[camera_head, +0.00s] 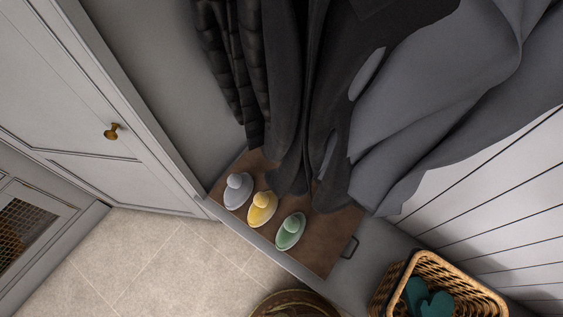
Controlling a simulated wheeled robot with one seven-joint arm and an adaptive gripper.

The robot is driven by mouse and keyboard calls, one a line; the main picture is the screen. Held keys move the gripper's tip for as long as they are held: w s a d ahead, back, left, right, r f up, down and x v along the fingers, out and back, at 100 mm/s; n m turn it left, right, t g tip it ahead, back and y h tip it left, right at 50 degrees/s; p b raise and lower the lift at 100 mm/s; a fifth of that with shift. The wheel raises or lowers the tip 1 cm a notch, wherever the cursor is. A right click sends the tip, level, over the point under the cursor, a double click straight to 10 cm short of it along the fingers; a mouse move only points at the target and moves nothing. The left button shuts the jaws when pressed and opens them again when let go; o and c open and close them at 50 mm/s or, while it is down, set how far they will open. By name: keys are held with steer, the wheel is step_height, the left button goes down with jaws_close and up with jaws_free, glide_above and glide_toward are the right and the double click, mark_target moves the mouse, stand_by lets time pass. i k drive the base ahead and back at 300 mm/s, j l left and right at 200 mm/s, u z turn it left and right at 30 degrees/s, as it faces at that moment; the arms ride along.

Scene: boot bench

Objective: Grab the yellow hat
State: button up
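The yellow hat (262,209) rests on a brown tray (325,247) on the bench, with a rounded crown and a brim. It sits between a grey hat (238,190) at its upper left and a green hat (290,231) at its lower right, in a diagonal row. The yellow hat is uncovered in this view. My gripper is not in view.
Dark and grey coats (430,100) hang just behind the hats and cover part of the tray. A wicker basket (440,270) with teal items stands at lower right. A white cabinet door (80,110) is at left.

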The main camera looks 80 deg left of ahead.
mark_target(264, 205)
steer(key=u, duration=3.05)
steer(key=j, duration=0.9)
